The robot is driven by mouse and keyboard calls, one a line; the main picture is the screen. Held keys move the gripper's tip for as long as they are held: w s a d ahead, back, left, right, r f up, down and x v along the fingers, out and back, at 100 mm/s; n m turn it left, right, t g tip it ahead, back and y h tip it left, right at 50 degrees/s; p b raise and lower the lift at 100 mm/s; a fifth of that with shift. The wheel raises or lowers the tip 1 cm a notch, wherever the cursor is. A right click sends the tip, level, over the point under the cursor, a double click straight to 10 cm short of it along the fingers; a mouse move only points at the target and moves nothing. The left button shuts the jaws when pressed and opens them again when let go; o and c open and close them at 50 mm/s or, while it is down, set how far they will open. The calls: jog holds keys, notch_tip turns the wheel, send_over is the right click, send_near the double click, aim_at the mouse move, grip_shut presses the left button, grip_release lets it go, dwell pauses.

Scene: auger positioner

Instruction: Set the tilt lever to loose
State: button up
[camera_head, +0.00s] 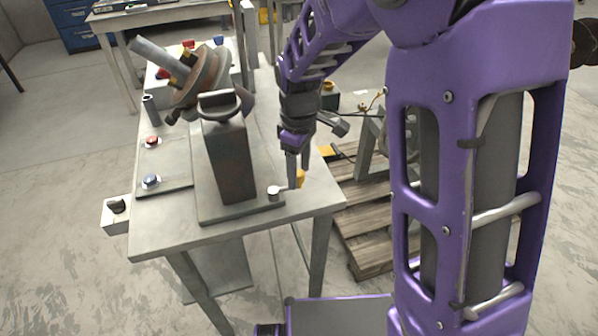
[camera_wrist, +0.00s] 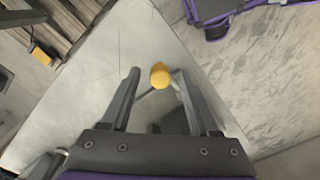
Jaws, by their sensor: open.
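A lever with a yellow knob (camera_head: 300,178) sits at the right front of the grey table, beside the auger positioner's base plate; no label can be read on it. In the wrist view, the round yellow knob (camera_wrist: 160,76) lies between my open fingertips. A thin dark rod runs from it down toward the left finger. My gripper (camera_head: 292,186) points down at the knob, with its fingers apart on either side; contact cannot be told. The positioner (camera_head: 228,155) has a tilted head on a dark upright post.
A red button (camera_head: 152,141) and a blue button (camera_head: 151,181) are on the table's left side. A wooden pallet (camera_head: 365,230) lies right of the table. The table's front right corner is clear.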

jog(key=shift+f, duration=0.3)
grip_shut()
dwell(1.3)
